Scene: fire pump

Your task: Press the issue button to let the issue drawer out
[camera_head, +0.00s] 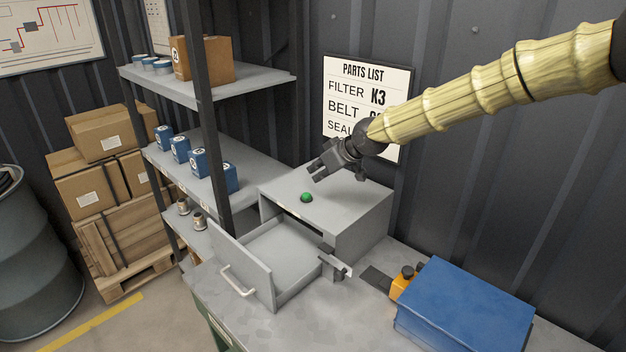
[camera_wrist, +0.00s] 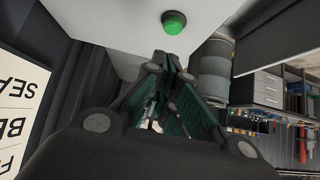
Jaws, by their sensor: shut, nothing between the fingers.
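The green issue button (camera_head: 306,197) sits on top of the grey cabinet (camera_head: 355,205) on the bench. It also shows in the wrist view (camera_wrist: 174,22), near the top edge. The issue drawer (camera_head: 262,262) stands out from the front of the cabinet, with its tray showing and a pale handle (camera_head: 238,283) on its front. The tray looks empty. My gripper (camera_head: 316,172) is shut and empty, above and behind the button in the head view, apart from it. Its fingertips show in the wrist view (camera_wrist: 168,62), below the button.
A blue box (camera_head: 465,305) and a small orange object (camera_head: 403,283) stand right of the cabinet. Shelves with blue boxes (camera_head: 200,163) stand at the left. A parts list sign (camera_head: 345,95) hangs on the wall behind. A dark bracket (camera_head: 334,264) juts out by the drawer.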

